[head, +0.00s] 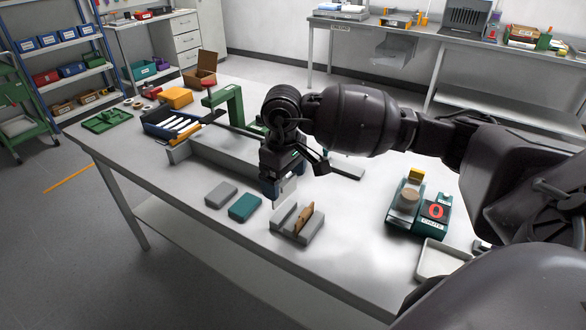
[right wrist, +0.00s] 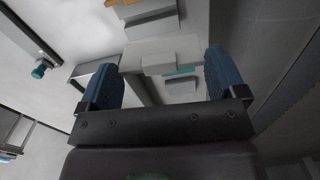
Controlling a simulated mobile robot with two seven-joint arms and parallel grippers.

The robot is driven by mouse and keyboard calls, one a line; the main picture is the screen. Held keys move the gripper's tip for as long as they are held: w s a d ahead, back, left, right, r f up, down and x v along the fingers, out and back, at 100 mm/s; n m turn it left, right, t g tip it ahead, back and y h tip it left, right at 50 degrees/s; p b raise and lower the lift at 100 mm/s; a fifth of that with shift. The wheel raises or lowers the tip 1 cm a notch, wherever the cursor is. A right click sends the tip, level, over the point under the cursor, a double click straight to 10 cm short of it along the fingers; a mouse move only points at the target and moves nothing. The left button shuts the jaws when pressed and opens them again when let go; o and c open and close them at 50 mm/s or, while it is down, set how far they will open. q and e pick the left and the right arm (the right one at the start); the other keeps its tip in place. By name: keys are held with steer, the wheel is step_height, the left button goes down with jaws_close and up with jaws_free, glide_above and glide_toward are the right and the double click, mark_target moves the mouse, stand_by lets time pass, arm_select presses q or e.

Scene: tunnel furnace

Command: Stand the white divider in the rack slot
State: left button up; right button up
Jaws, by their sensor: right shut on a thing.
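The grey slotted rack (head: 284,214) lies near the front edge of the table, with a brown upright piece (head: 304,219) standing in one slot. My right gripper (head: 281,188) is just above and behind the rack, pointing down. It is shut on the white divider (right wrist: 160,48), which spans between the blue fingers in the right wrist view. In the head view the divider is mostly hidden by the gripper. The rack (right wrist: 152,22) also shows beyond the divider in the right wrist view. My left gripper is out of view.
A grey block (head: 220,195) and a teal block (head: 244,207) lie left of the rack. A blue tray (head: 157,131) holds several white pieces. A long grey beam (head: 222,158) lies behind my gripper. A teal device (head: 403,216) stands to the right.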

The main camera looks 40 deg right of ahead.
mark_target(290, 192)
steer(key=shift+w+d+r+n, duration=0.1)
steer(key=shift+d+r+n, duration=0.1)
steer(key=shift+d, duration=0.25)
steer(key=shift+w+d+r+n, duration=0.1)
steer(key=shift+d+r+n, duration=0.1)
steer(key=shift+d, duration=0.25)
steer(key=shift+f+b, duration=0.35)
steer(key=shift+f, duration=1.7)
steer(key=shift+f+b, duration=0.95)
steer(key=shift+f, duration=0.25)
steer(key=shift+f+b, duration=0.55)
steer(key=shift+f, duration=0.15)
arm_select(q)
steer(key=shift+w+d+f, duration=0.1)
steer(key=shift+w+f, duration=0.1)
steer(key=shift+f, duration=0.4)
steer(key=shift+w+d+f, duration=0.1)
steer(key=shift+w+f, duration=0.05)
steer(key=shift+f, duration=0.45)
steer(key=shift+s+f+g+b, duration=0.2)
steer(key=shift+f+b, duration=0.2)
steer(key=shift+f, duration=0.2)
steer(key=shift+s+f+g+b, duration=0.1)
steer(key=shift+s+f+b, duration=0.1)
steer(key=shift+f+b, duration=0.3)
arm_select(e)
steer(key=shift+f, duration=0.6)
steer(key=o, duration=0.6)
